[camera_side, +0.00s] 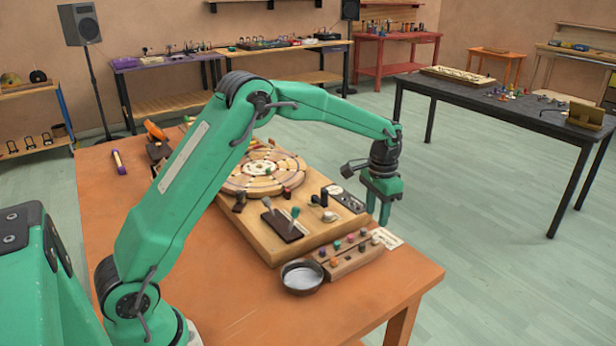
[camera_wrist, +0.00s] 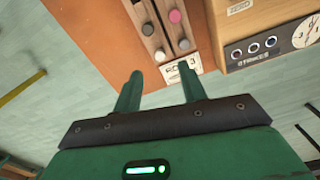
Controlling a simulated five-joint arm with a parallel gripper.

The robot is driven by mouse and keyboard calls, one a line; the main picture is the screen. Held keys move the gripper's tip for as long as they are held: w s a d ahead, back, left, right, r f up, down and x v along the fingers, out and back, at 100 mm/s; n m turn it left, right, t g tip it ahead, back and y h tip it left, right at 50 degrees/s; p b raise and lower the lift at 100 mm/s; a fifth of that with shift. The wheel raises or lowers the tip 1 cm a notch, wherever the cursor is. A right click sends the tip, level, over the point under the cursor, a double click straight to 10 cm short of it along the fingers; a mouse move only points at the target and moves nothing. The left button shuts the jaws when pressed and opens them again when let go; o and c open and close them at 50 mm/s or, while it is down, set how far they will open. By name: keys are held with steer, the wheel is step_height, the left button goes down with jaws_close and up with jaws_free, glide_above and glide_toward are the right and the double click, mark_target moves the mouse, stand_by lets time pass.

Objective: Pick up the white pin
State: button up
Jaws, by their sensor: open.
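A wooden pin rack (camera_side: 352,260) with several coloured pins stands at the front right of the orange table; it also shows in the wrist view (camera_wrist: 165,30). A pale greyish pin (camera_side: 376,237) sits at the rack's right end, and a light grey pin (camera_wrist: 184,44) shows in the wrist view. My gripper (camera_side: 379,212) is open and empty, pointing down above the table near the rack's right end. Its two fingers (camera_wrist: 161,80) show apart in the wrist view, with no pin between them.
A small dark bowl (camera_side: 302,290) stands left of the rack. A wooden board (camera_side: 277,250) with levers and a round target (camera_side: 263,172) lies behind them. A white card (camera_side: 388,239) lies beside the rack. The table's right edge is close to the gripper.

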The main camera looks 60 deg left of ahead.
mark_target(374, 238)
steer(key=shift+f, duration=3.8)
jaws_close()
